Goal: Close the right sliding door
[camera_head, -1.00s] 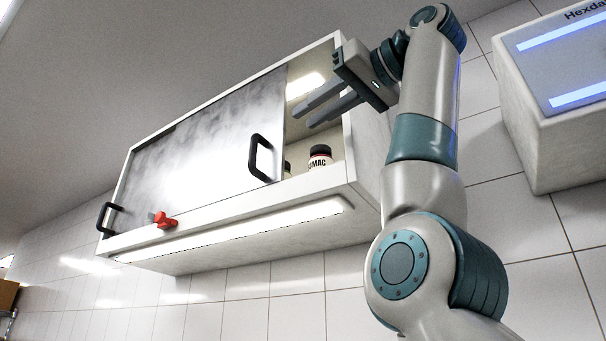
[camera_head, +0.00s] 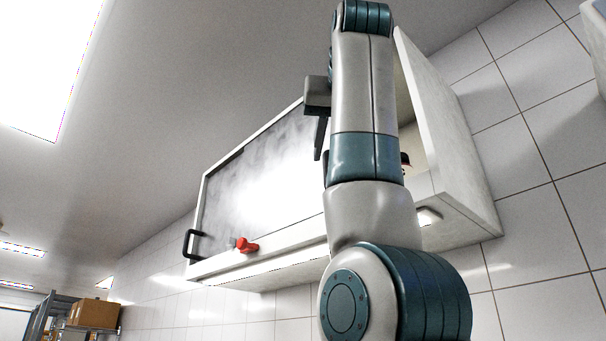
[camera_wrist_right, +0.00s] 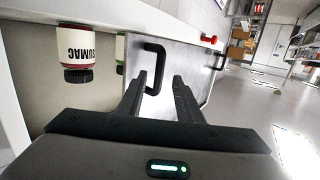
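The wall cabinet's right sliding door (camera_head: 285,170) is a glossy grey panel, slid left, leaving the cabinet's right end open. In the right wrist view, which is upside down, its black bar handle (camera_wrist_right: 155,65) stands near the door's edge beside the opening. My right gripper (camera_wrist_right: 159,80) is open, with its fingertips close to the handle and the bar showing between them. I cannot tell whether they touch it. In the head view my right arm hides the handle and most of the gripper. My left gripper is not in view.
A red knob-like item (camera_head: 246,245) sits on the lower ledge near the left door's black handle (camera_head: 192,246). Cardboard boxes (camera_head: 95,314) are at far left.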

